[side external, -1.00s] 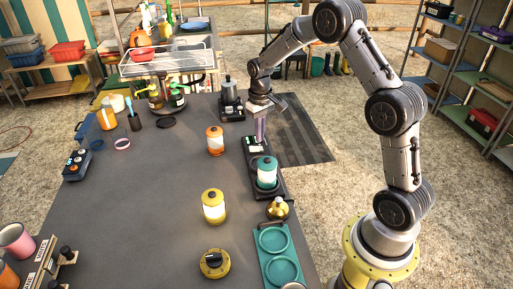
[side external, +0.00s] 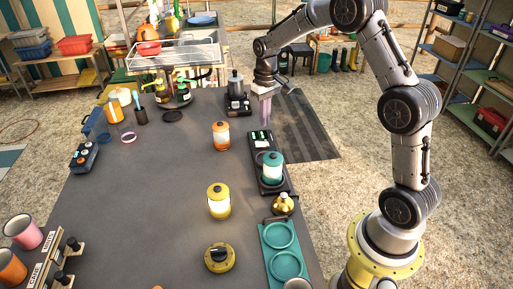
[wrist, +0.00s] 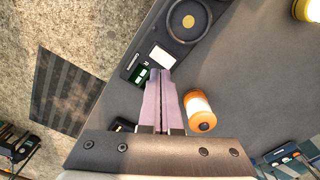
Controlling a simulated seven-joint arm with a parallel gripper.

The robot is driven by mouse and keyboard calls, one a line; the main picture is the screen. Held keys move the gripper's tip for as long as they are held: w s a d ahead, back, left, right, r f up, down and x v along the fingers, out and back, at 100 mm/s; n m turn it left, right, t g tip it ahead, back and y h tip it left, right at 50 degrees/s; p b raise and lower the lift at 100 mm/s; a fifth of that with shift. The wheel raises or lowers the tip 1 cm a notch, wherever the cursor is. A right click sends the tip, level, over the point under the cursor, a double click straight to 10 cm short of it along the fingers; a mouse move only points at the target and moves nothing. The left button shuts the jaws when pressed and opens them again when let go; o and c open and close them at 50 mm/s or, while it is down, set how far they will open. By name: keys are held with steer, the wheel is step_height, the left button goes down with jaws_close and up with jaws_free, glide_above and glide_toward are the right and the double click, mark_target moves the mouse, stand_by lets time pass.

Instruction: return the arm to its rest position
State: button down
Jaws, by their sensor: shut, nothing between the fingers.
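My arm stands at the right in the side external view, bent over the dark worktop (side external: 170,200). My gripper (side external: 264,120) points down above the far right part of the worktop, near a black device with a small lit display (side external: 259,139). In the wrist view my gripper (wrist: 158,75) has its two pale purple fingers together, with nothing between them. The fingers overlap the device's end in that view. An orange lantern (wrist: 201,112) stands to the right of the fingers, apart from them.
A teal lantern (side external: 271,167) stands on the black device. A yellow lantern (side external: 219,202), a brass canister (side external: 284,203), a teal tray (side external: 264,235) and a moka pot (side external: 236,85) are also on the worktop. Shelves (side external: 490,75) stand at the right. The worktop's middle left is clear.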

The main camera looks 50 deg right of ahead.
steer(key=s+a+r+n+t, duration=0.1)
steer(key=s+a+r, duration=0.2)
steer(key=r, duration=0.3)
steer(key=s+a+r+t, duration=0.2)
steer(key=s+a+r, duration=0.15)
steer(key=r, duration=0.25)
steer(key=s+a+r+n+t, duration=0.1)
steer(key=s+a+r, duration=0.25)
steer(key=r, duration=0.25)
steer(key=s+a+f, duration=0.2)
steer(key=s, duration=0.7)
steer(key=s+a+f+t, duration=0.1)
steer(key=s+a+f, duration=0.1)
steer(key=s, duration=0.6)
steer(key=shift+s+a+n, duration=0.35)
steer(key=shift+a+n, duration=0.05)
steer(key=shift+f, duration=0.1)
